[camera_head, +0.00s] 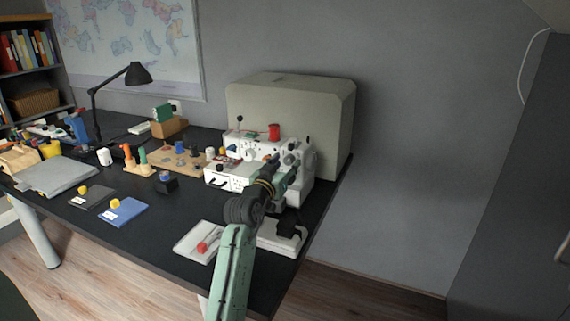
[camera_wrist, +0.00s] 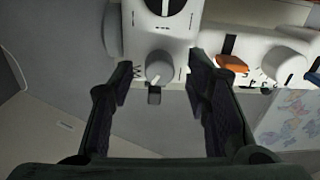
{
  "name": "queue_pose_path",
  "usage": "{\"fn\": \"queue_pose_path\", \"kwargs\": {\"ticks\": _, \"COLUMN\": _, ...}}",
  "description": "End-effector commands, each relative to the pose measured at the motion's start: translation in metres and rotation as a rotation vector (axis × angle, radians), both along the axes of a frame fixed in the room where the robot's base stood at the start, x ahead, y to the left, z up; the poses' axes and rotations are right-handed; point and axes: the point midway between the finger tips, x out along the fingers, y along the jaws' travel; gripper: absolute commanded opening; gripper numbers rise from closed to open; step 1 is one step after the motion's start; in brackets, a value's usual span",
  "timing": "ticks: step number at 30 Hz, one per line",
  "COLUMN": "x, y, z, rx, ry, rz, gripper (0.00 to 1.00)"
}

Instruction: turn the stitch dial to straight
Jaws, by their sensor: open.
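The white sewing machine (camera_head: 225,182) stands at the right end of the dark desk, partly hidden behind my arm in the head view. In the wrist view, a pale round knob (camera_wrist: 158,65) on its face has a zigzag mark to its left and a short straight mark to its right. It looks like the stitch dial; its setting is hard to tell. My gripper (camera_wrist: 160,75) is open, with one dark finger on each side of this knob in the picture. I cannot tell whether the fingers touch it. In the head view my gripper (camera_head: 270,172) is at the machine's front.
A black dial (camera_wrist: 165,5), an orange lever (camera_wrist: 232,63) and another pale dial (camera_wrist: 284,64) are close by on the machine. A large beige cover (camera_head: 300,108) stands behind it.

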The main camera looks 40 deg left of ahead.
Motion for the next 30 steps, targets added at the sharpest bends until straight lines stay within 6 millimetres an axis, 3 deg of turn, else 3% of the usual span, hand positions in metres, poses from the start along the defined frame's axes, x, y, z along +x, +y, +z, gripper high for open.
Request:
{"fn": "queue_pose_path", "kwargs": {"ticks": 4, "x": 0.0000, "y": -0.0003, "z": 0.0000, "rx": 0.000, "ry": 0.000, "rz": 0.000, "gripper": 0.43}}
{"fn": "queue_pose_path", "kwargs": {"ticks": 23, "x": -0.0004, "y": -0.0002, "z": 0.0002, "rx": 0.000, "ry": 0.000, "rz": 0.000, "gripper": 0.01}}
{"fn": "queue_pose_path", "kwargs": {"ticks": 30, "x": -0.0002, "y": -0.0004, "z": 0.0002, "rx": -0.006, "ry": -0.002, "rz": 0.000, "gripper": 0.00}}
